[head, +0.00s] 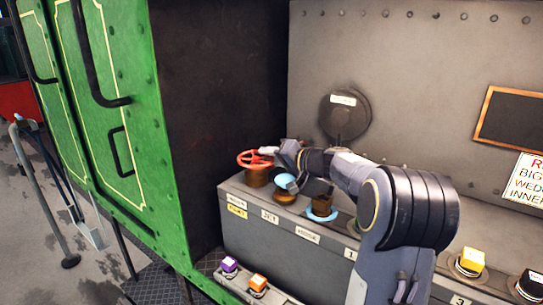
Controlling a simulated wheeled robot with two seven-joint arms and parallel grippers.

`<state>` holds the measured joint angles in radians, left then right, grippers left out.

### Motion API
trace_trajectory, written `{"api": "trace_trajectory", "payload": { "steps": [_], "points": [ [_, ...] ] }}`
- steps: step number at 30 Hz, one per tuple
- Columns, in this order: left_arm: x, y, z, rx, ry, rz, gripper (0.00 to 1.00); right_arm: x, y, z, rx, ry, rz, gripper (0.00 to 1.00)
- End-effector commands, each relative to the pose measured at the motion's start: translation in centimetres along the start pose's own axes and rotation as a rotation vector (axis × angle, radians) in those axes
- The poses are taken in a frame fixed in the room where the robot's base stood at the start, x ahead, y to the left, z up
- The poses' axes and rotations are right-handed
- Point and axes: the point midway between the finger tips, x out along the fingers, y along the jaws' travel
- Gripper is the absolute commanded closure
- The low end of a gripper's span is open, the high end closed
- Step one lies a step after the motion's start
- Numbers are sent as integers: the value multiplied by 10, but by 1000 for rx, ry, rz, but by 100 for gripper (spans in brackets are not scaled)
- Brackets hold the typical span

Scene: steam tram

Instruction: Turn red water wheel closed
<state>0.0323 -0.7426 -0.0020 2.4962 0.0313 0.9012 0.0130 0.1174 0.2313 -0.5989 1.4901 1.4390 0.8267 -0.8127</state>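The red wheel (254,159) sits on a brown base at the left end of a grey console (300,245). A yellow label below it is too small to read surely. My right arm comes in from the lower right and reaches over the console. My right gripper (274,152) is at the right edge of the red wheel and seems to touch it. Its fingers are small and partly hidden, so I cannot tell whether they are open or shut. My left gripper is not in view.
A light blue knob (285,182) and a blue-ringed brown fitting (322,211) stand right of the wheel, close under my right arm. Purple (230,265) and orange (258,283) buttons sit lower down. A green panel (100,110) and dark wall bound the left side. A yellow button (471,261) is at right.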

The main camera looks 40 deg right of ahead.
Motion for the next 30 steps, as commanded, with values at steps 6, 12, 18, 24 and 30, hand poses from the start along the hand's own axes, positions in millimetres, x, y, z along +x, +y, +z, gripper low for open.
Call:
{"api": "trace_trajectory", "payload": {
  "steps": [6,12,18,24,30],
  "points": [
    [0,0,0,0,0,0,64,0,0,0,0,0,0,79],
    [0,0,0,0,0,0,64,0,1,0,0,0,3,100],
    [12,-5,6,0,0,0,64,-1,5,4,7,33,25,100],
    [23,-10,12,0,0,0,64,-4,5,6,24,100,69,100],
    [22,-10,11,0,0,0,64,-5,4,5,27,107,78,100]
  ]
}}
